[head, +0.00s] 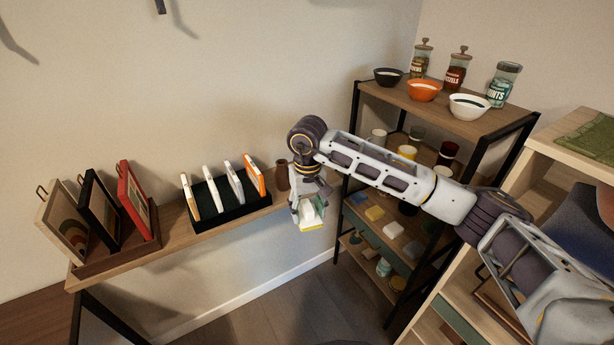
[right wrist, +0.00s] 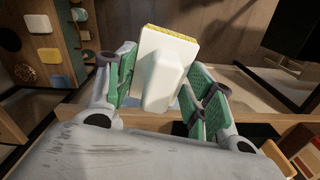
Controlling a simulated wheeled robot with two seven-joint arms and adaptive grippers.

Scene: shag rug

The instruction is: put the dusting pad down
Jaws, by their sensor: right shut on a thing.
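The dusting pad (head: 311,216) is a white block-like handle with a yellow underside. The pad is in the air, over the floor gap. My left gripper is in neither view.
The wooden shelf (head: 235,219) holds framed pictures, a black box (head: 228,206) of upright cards and a brown vase (head: 282,175). The rack (head: 460,113) has bowls and jars on top. Its lower shelf has yellow (head: 374,213) and white (head: 393,229) blocks with some bare room around them.

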